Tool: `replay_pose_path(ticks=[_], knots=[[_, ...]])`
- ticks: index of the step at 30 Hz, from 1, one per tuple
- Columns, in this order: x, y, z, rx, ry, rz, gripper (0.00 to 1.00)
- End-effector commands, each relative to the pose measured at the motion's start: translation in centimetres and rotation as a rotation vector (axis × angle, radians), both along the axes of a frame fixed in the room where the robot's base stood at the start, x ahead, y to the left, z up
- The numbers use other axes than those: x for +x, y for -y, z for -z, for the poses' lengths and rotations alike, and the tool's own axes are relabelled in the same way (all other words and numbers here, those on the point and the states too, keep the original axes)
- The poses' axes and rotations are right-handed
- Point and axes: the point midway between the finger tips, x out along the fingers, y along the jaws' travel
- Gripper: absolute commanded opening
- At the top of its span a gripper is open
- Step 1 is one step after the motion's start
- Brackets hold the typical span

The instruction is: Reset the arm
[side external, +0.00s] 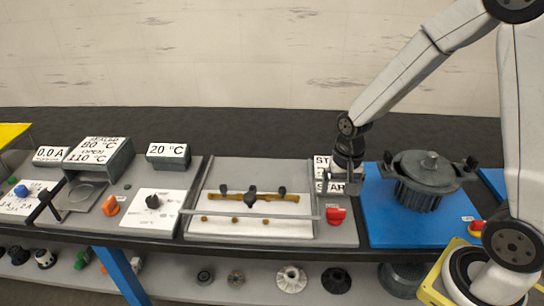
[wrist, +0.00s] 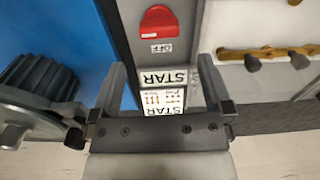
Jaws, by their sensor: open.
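My gripper (side external: 347,187) hangs from my arm over the strip between the grey station and the blue mat, near a red switch knob (side external: 335,215). In the wrist view my gripper (wrist: 164,75) has its two fingers spread apart with nothing held between them. Labels reading "STAR" (wrist: 163,78) show between and below the fingers. The red knob (wrist: 159,22), with an "OFF" label under it, lies beyond the fingertips.
A dark grey finned motor housing (side external: 425,180) stands on the blue mat (side external: 385,225), close to my gripper's right. The grey station (side external: 255,172) at left holds a brown bar (side external: 270,197) with dark knobs. Several gears and parts lie on the lower shelf (side external: 260,285).

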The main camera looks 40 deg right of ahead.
Motion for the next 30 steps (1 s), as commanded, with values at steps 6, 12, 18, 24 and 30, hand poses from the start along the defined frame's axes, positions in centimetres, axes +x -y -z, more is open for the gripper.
replay_pose_path(ticks=[6,12,18,24,30], knots=[[-1.5,-1.4,-1.3,-0.017,0.068,-0.232,1.00],[-3.4,-2.9,-2.6,-0.051,0.145,-0.508,1.00],[-4.8,-3.7,-3.1,-0.083,0.193,-0.693,1.00],[-5.1,-3.9,-3.2,-0.092,0.203,-0.738,1.00],[-5.1,-3.9,-3.2,-0.091,0.203,-0.737,1.00]])
